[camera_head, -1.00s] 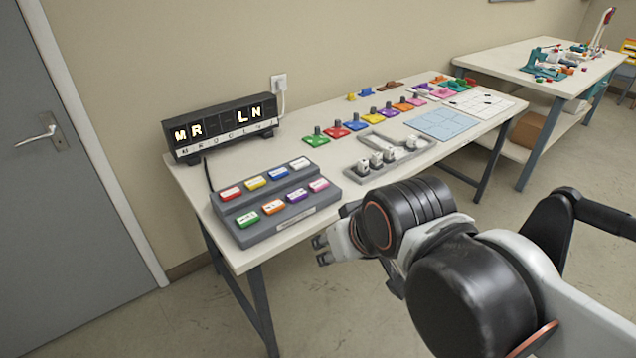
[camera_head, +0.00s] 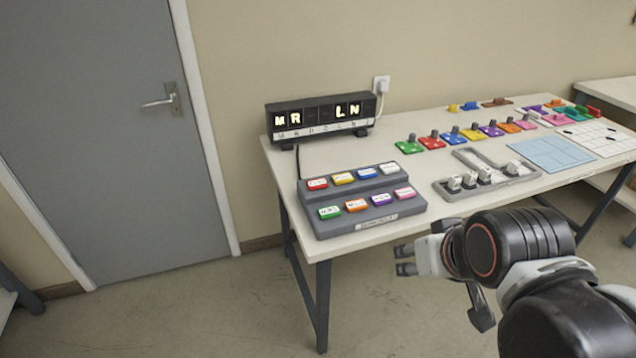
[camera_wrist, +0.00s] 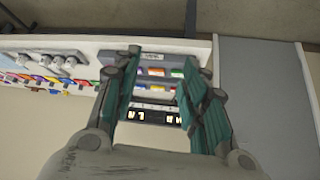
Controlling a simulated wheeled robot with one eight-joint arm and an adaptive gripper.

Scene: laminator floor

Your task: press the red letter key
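The red letter key (camera_head: 317,184) is at the left end of the back row on the grey stepped key panel (camera_head: 408,206), near the table's left end. White, yellow, blue, green, orange, purple and pink keys share the panel. My gripper (camera_head: 404,260) is in front of the table's front edge, to the right of and nearer than the panel, apart from it. In the wrist view my gripper (camera_wrist: 160,100) shows two teal fingers spread wide with nothing between them. The panel (camera_wrist: 152,57) shows upside down between and beyond the fingers.
A black display (camera_head: 321,115) behind the panel shows lit letters M R, a gap, then L N. A grey tray with white pieces (camera_head: 530,172), coloured knobbed blocks (camera_head: 452,135) and a blue sheet (camera_head: 545,153) lie to the right. A door (camera_head: 100,130) stands left.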

